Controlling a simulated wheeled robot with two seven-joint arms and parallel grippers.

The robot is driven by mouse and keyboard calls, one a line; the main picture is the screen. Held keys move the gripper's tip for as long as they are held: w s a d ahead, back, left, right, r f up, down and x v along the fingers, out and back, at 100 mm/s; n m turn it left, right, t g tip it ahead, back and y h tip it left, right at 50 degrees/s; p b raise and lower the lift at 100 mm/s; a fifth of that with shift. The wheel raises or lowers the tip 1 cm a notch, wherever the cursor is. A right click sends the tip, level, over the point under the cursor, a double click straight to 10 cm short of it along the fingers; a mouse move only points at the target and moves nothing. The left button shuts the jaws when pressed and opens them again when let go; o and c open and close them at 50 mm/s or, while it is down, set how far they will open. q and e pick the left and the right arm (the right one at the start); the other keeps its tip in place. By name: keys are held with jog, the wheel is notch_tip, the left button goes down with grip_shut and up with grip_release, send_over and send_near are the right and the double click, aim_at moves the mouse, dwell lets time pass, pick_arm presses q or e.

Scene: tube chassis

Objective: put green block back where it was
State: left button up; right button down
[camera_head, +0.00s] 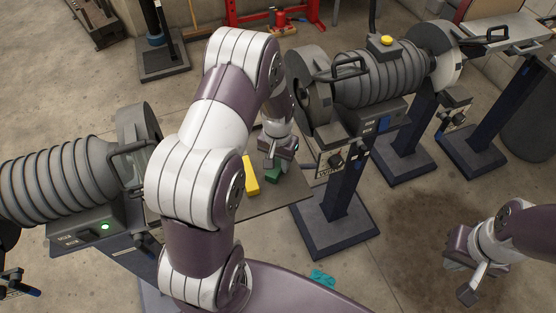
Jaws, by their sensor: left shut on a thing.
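The green block (273,175) is at the right part of a flat brown board (285,207), low in my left gripper's jaws. My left gripper (272,164) reaches down over the board and is shut on the green block. I cannot tell whether the block touches the board. A yellow block (251,176) lies on the board just left of the green block. My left arm hides much of the board's left side. My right gripper (467,291) hangs at the lower right, away from the board, and its jaw opening is unclear.
A ribbed grey machine (60,190) stands left of the board. Another ribbed machine (375,82) on a dark stand (337,220) is to the right, with a yellow knob (387,40) on top. A teal item (321,279) lies low in front. Bare floor is at the lower right.

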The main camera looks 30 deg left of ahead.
aim_at(277, 164)
pick_arm(q)
jog(key=shift+s, duration=0.5)
jog(key=o, duration=1)
jog(key=shift+w, duration=0.1)
jog(key=shift+c, duration=0.2)
jog(key=shift+o, duration=0.8)
jog(key=shift+w+f, duration=0.15)
jog(key=shift+w, duration=0.1)
jog(key=shift+s+r, duration=0.1)
jog(key=shift+r, duration=0.1)
notch_tip(277, 164, up, 12)
jog(key=s+d+r, duration=0.1)
jog(key=s+d, duration=0.3)
jog(key=s, duration=0.2)
jog(key=s+d+m+t, duration=0.1)
jog(key=s+d, duration=0.2)
jog(key=s, duration=0.3)
jog(key=shift+s+d+r, duration=0.2)
jog(key=shift+d+r, duration=0.15)
jog(key=shift+r, duration=0.05)
